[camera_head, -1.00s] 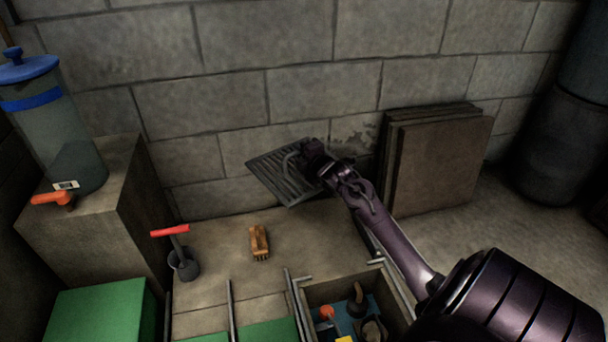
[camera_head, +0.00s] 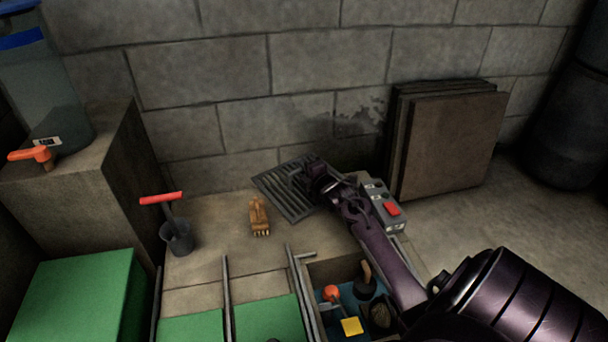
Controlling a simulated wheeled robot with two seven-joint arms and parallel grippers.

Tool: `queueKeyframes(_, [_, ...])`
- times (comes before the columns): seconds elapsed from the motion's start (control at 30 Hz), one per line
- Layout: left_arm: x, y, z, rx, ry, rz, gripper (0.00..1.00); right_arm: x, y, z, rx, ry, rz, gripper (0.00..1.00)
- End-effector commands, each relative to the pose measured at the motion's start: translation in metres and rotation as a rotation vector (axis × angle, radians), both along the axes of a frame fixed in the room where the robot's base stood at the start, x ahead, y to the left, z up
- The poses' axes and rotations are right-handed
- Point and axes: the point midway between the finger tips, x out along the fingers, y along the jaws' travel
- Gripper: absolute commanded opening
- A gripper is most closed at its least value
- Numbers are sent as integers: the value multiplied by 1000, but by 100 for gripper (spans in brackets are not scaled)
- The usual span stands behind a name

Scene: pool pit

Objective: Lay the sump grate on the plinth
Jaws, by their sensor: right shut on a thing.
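The sump grate (camera_head: 284,190) is a dark slotted plate near the block wall, over the back of the pale stone ledge. My right gripper (camera_head: 308,180) is shut on the grate at its right side, and the jaws partly hide that end. The grate looks tilted; I cannot tell whether it touches the surface beneath. The pale stone surface (camera_head: 215,215), which may be the plinth, carries a wooden brush (camera_head: 259,216) just left of and nearer than the grate. My left gripper does not show.
A grey box with a red switch (camera_head: 384,205) stands right beside my right forearm. A sunken bin (camera_head: 318,270) holds several tools. A dark pot with a red-handled tool (camera_head: 176,238) stands left. Brown slabs (camera_head: 452,145) lean on the wall. Green blocks (camera_head: 80,295) lie front left.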

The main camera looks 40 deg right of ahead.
Motion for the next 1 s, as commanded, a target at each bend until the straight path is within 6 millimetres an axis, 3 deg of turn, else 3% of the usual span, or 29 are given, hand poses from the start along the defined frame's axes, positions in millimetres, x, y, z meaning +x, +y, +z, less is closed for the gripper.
queueKeyframes(0.37, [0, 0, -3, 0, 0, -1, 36, 1, -1, -1, -3, -8, 1, 0])
queueKeyframes(0.4, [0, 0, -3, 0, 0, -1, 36, 1, 0, -4, -2, -3, 0, 18])
queueKeyframes(0.53, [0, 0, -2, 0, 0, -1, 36, 0, 0, -3, -2, -3, 0, 35])
queueKeyframes(0.87, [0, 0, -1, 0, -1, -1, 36, 1, 0, 0, -1, -4, 0, 36])
queueKeyframes(1.0, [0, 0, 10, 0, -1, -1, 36, -12, 3, 4, -2, 0, 1, 36])
